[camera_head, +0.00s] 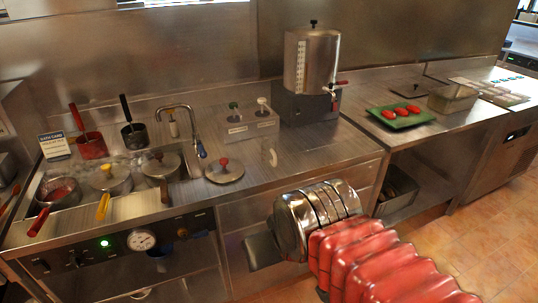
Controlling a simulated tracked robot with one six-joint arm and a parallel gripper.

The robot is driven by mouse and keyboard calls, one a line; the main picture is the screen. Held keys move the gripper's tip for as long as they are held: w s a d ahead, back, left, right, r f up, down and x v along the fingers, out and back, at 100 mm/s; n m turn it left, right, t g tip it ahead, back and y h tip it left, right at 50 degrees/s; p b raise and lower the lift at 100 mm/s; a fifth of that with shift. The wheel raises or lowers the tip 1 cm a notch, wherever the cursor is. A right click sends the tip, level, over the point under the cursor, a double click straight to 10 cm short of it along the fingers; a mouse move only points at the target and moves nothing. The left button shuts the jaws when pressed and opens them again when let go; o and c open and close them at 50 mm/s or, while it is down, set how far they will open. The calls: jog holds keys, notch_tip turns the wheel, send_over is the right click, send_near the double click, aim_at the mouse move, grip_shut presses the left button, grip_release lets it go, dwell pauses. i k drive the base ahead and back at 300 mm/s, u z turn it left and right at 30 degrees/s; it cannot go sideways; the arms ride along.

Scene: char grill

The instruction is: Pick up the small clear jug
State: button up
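The small clear jug (270,153) looks like a see-through upright vessel on the steel counter, left of the middle of the picture and below the white-capped dispenser. Its edges are faint against the metal. My arm reaches in from the lower right, with red ribbed links and a silver end. My gripper (262,250) seems to be the grey flat piece at the left of that end, in front of the counter's cabinet and below the jug. It is apart from the jug. Its fingers cannot be made out clearly.
A round lid with a red knob (225,170) lies just left of the jug. Lidded pots (110,180) sit in the steel well at the left, by a tap (190,125). A steel urn (312,60) stands behind. A green tray (400,117) holds red items. Bare counter lies right of the jug.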

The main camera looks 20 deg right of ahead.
aim_at(271, 156)
jog(key=k, duration=0.65)
jog(key=u, duration=0.55)
jog(key=i, duration=1.65)
jog(key=z, duration=0.6)
